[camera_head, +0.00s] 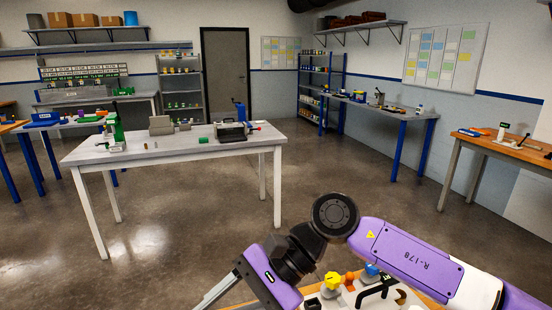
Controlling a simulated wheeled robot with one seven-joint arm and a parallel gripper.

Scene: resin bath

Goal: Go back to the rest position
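My gripper (218,291) is at the bottom of the head view, left of the middle, at the end of my purple and black arm. It points down and to the left, with grey fingers running toward the lower picture edge. Their tips are not clear, so I cannot tell whether they are open or shut. I see nothing held. My arm is bent, with its round black joint over the floor in the picture and its purple link reaching to the lower right.
A grey table (177,149) stands ahead left. Open floor (340,170) lies beyond my arm.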

